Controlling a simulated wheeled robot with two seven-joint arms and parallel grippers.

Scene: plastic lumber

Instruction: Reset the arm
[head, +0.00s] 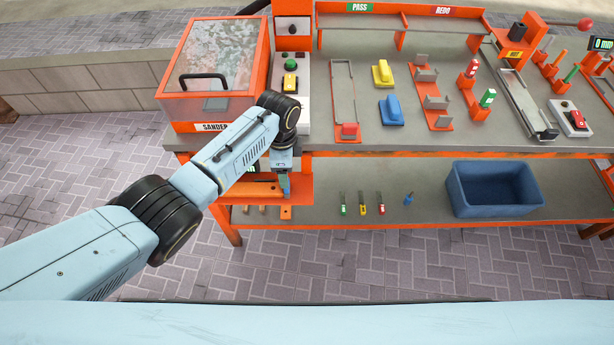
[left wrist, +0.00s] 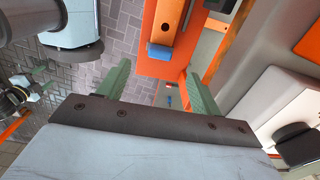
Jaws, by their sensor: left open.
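My left arm reaches in from the left in the head view. Its gripper (head: 284,184) hangs down in front of the workbench's front edge (head: 400,153), left of the middle, above an orange ledge. In the left wrist view the left gripper (left wrist: 157,85) shows two green fingers standing wide apart with nothing between them. A blue-ended block (left wrist: 160,51) on an orange surface lies beyond the fingertips, apart from them.
The sander box (head: 215,60) stands close behind my left arm. A control post (head: 291,85) stands beside it. Yellow (head: 382,73) and blue (head: 390,110) tools lie on the bench. A blue bin (head: 494,189) sits on the lower shelf. The paved floor in front is clear.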

